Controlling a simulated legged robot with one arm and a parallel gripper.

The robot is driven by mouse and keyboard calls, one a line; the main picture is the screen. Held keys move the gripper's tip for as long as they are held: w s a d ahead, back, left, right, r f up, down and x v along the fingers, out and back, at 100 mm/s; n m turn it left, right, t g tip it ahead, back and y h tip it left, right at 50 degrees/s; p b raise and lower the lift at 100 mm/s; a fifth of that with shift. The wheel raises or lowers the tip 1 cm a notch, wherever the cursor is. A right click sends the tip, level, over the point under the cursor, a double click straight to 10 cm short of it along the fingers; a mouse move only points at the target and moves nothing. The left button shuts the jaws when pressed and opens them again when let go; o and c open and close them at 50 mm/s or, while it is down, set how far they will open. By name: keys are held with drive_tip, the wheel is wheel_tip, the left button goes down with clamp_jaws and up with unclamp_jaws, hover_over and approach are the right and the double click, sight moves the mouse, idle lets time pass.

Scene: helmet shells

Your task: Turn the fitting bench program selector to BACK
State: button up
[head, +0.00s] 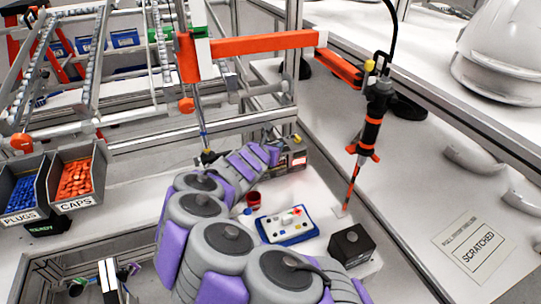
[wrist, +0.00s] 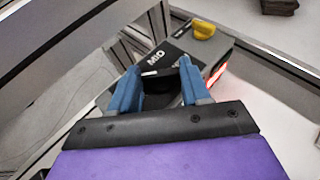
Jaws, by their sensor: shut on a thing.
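The program selector is a black knob (wrist: 162,83) on a dark grey box (wrist: 207,51) in the wrist view. My gripper (wrist: 160,68) has its two blue fingers on either side of the knob and is shut on it. A short white mark shows on the knob's upper left, just below the printed word MID. Other lettering beside the knob is mostly hidden by the right finger, and BACK cannot be read. In the head view the box (head: 297,160) stands at the bench's back corner, with my arm reaching to it and hiding the knob.
A yellow knob (wrist: 204,30) sits on the box's far end, and a red light glows on its side. A hanging orange-and-black screwdriver (head: 368,130), a blue-edged panel (head: 287,224) and a black block (head: 351,244) are to the right. Bins of plugs (head: 22,190) and caps (head: 77,180) stand left.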

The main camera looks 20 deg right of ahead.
drive_tip(key=shift+n+t+y+b, duration=0.3)
drive_tip(key=shift+n+b, duration=0.1)
drive_tip(key=shift+b, duration=1)
drive_tip(key=shift+r+b, duration=0.1)
drive_tip(key=shift+b, duration=0.2)
drive_tip(key=o, duration=1.1)
drive_tip(key=shift+c, duration=0.2)
